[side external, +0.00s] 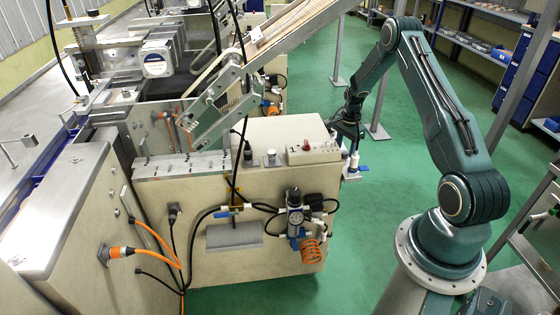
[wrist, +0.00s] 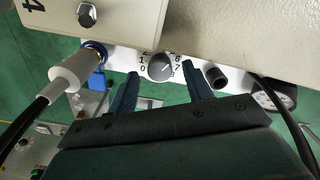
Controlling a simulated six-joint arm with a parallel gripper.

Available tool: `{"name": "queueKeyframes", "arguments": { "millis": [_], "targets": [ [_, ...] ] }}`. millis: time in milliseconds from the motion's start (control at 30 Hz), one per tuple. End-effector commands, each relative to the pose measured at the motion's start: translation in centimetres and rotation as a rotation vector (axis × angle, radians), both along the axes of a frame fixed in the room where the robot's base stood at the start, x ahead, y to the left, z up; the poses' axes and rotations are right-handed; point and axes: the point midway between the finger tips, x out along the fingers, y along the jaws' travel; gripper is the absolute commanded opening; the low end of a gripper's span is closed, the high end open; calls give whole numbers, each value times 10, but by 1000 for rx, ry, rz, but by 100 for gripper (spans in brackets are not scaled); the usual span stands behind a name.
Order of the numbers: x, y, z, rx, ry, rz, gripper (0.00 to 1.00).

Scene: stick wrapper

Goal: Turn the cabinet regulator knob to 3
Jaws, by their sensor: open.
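The regulator knob (wrist: 160,67) is a round grey dial on a white panel strip in the wrist view. Printed digits ring it: 0 and 1 at its left, 6 and 7 at its right. I cannot clearly read which digit it points to. My gripper (wrist: 160,77) is open, with one dark finger at each side of the knob. I cannot tell whether either finger touches it. In the side view my gripper (side external: 349,128) is at the right end of the beige cabinet (side external: 205,265). The knob cannot be made out there.
A white plug with a black cable (wrist: 72,82) sits left of the knob. A small dark round fitting (wrist: 216,77) and a gauge (wrist: 274,95) are at its right. Beige cabinet housing overhangs the strip. Green floor is open beside the cabinet in the side view.

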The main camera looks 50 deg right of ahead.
Motion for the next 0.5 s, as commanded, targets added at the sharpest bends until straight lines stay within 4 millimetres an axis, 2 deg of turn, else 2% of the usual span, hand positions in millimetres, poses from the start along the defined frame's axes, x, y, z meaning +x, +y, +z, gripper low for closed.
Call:
{"name": "queueKeyframes", "arguments": {
  "millis": [200,467,500],
  "targets": [
    [0,0,-10,0,1,0,50],
    [0,0,-11,0,0,0,50],
    [0,0,-11,0,0,0,44]
  ]
}}
